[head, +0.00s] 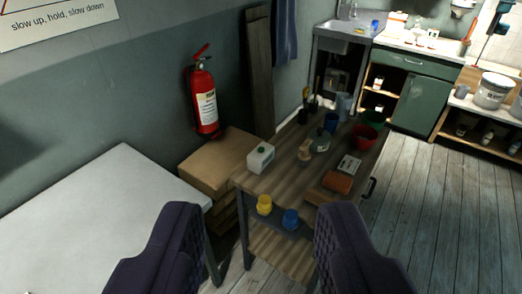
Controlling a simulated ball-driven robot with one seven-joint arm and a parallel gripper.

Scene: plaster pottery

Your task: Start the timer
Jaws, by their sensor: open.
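My gripper (260,208) shows as two dark padded fingers at the bottom, wide apart with nothing between them. Beyond them stands a wooden-topped workbench (283,178). A small flat pale item with a dark face (349,166) lies near its right side; it may be the timer, but it is too small to be sure. A reddish-brown block (337,183) lies just in front of it. No other timer can be made out, and no display or button is readable. My gripper is apart from everything.
A white table (95,220) is left; free floor (425,210) is right.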

